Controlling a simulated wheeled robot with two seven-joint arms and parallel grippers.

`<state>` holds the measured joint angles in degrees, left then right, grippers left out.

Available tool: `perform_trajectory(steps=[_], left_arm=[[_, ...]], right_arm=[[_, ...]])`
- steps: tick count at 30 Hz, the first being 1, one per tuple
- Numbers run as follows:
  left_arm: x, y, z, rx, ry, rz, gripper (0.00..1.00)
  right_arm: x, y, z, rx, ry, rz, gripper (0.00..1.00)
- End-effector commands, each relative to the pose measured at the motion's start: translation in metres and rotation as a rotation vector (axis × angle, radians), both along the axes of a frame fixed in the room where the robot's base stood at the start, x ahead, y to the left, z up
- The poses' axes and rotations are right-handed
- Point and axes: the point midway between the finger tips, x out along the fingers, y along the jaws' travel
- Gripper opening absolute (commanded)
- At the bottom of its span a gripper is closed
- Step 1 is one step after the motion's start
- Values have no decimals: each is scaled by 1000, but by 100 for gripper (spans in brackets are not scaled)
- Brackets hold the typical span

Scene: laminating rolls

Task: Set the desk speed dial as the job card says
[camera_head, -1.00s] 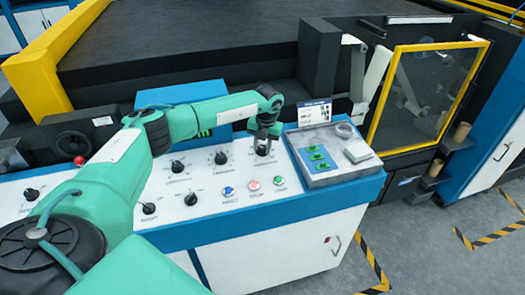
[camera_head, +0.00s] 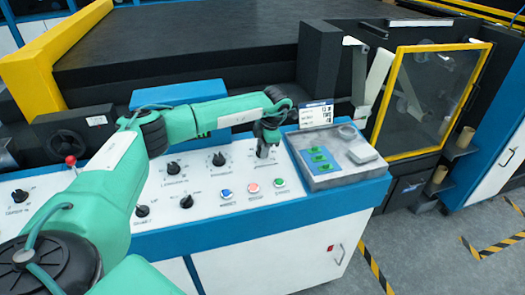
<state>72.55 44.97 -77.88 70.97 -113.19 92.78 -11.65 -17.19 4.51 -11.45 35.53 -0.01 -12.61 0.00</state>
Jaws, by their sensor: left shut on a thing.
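The control desk (camera_head: 210,211) has a white top with several black dials and a blue edge. My left gripper (camera_head: 264,152) points down at the dial at the right end of the back row and is shut on it. The gripper largely hides that dial, so I cannot read its setting. Other black dials, such as the back-row middle one (camera_head: 218,159) and the front one (camera_head: 186,202), stand free to its left. The job card (camera_head: 316,114) stands upright behind the grey tray; its print is too small to read. My right gripper is not in view.
A grey tray (camera_head: 348,178) with green-and-blue pieces (camera_head: 319,159) sits right of the gripper. Blue, red and green buttons (camera_head: 253,188) lie in front. A red-knobbed lever (camera_head: 71,160) stands at left. A yellow-framed guard door (camera_head: 430,95) is at back right.

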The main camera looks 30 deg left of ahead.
Motion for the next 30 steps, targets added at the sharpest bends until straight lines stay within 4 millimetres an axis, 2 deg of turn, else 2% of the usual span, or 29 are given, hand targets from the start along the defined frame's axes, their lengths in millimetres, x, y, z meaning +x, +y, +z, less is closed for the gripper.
perform_trajectory(steps=[15, 30], left_arm=[[0, 0, -2, 51, 60, -449, 7], [0, 0, -1, 74, 88, -654, 7]], right_arm=[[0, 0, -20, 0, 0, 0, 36], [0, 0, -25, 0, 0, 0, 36]])
